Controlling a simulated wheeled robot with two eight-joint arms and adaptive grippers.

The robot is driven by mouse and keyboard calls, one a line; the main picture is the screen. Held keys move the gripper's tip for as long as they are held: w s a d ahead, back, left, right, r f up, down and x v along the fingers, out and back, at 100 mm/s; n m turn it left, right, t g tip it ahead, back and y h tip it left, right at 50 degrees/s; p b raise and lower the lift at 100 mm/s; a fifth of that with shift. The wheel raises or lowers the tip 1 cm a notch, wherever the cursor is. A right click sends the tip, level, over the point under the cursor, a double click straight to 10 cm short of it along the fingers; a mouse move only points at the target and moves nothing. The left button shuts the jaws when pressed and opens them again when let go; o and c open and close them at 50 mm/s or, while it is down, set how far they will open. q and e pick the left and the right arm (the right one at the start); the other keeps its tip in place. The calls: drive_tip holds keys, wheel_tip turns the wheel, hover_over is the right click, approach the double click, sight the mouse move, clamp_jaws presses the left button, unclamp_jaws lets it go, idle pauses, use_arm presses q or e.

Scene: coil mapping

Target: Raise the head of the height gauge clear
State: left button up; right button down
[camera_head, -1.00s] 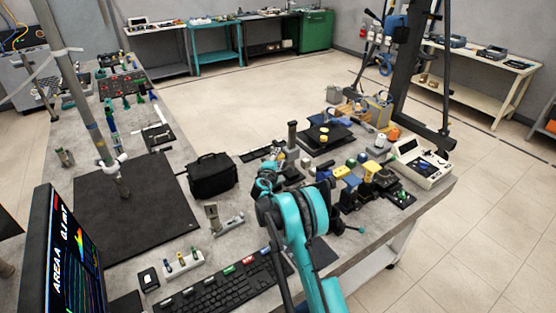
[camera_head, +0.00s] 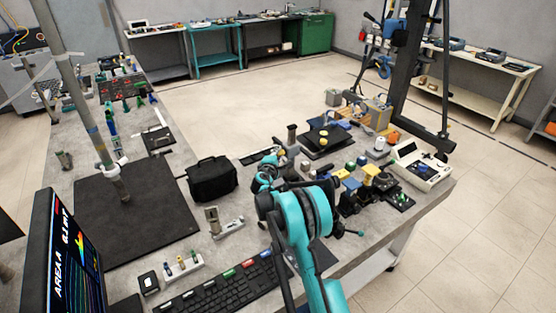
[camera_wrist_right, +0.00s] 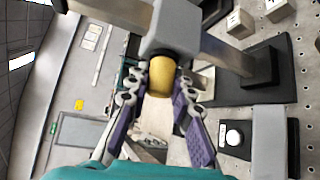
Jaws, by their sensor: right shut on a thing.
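In the right wrist view the height gauge shows as a pale metal column (camera_wrist_right: 226,53) running into a dark base (camera_wrist_right: 262,68). Its head is a grey block (camera_wrist_right: 176,28) on the column, with a brass-yellow knob (camera_wrist_right: 162,74) sticking out. My right gripper (camera_wrist_right: 160,90) has its purple-padded fingers on both sides of the knob and is shut on it. In the head view my right gripper (camera_head: 268,168) is small and partly hidden by my teal arm. The gauge's parts are hard to tell apart there. My left gripper is not in view.
A black bag (camera_head: 212,179) stands left of my right gripper. A keyboard (camera_head: 225,290) lies in front. Several small blocks and fixtures crowd the bench to the right, with a white instrument (camera_head: 420,166) at its edge. A dark mat (camera_head: 135,225) has clear room.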

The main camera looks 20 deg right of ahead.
drive_tip(key=shift+r, duration=0.65)
drive_tip(key=c, duration=1.3)
unclamp_jaws()
drive_tip(key=shift+f, duration=0.1)
drive_tip(key=v, duration=1.2)
